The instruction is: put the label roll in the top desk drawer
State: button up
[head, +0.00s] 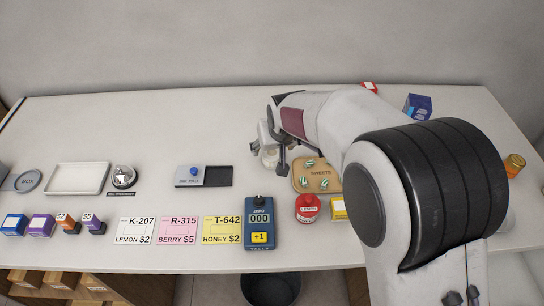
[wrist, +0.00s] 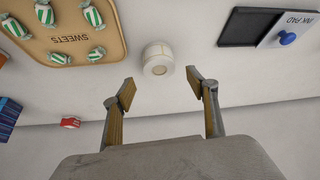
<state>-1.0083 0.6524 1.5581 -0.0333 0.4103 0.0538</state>
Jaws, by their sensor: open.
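The label roll (wrist: 157,58) is a small white roll with a tan core, on the white counter. In the wrist view it lies just beyond my gripper (wrist: 160,91), roughly in line with the gap between its fingertips. The fingers are wide apart, with nothing between them. In the head view my gripper (head: 272,150) is low over the counter, left of the sweets tray, and largely covers the roll there. Wooden fronts (head: 60,280) show under the counter at the lower left; I cannot tell which is the top desk drawer.
The sweets tray (wrist: 75,30) and the ink pad (wrist: 250,27) flank the roll. A blue tally counter (head: 262,225), price cards (head: 178,231) and a red jar (head: 307,208) stand nearer the front. A white tray (head: 77,178) and bell (head: 123,176) are at left. The back left counter is clear.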

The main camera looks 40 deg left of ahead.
aim_at(272, 152)
jog(key=shift+w+a+f, duration=0.1)
jog(key=shift+a+f, duration=0.05)
jog(key=shift+f, duration=0.5)
jog(key=shift+w+a+f, duration=0.1)
jog(key=shift+a+f, duration=0.05)
jog(key=shift+f, duration=0.45)
jog(key=shift+x, duration=1.15)
jog(key=c, duration=1.3)
jog(key=shift+r, duration=0.1)
jog(key=shift+c, duration=0.2)
jog(key=shift+r, duration=4.95)
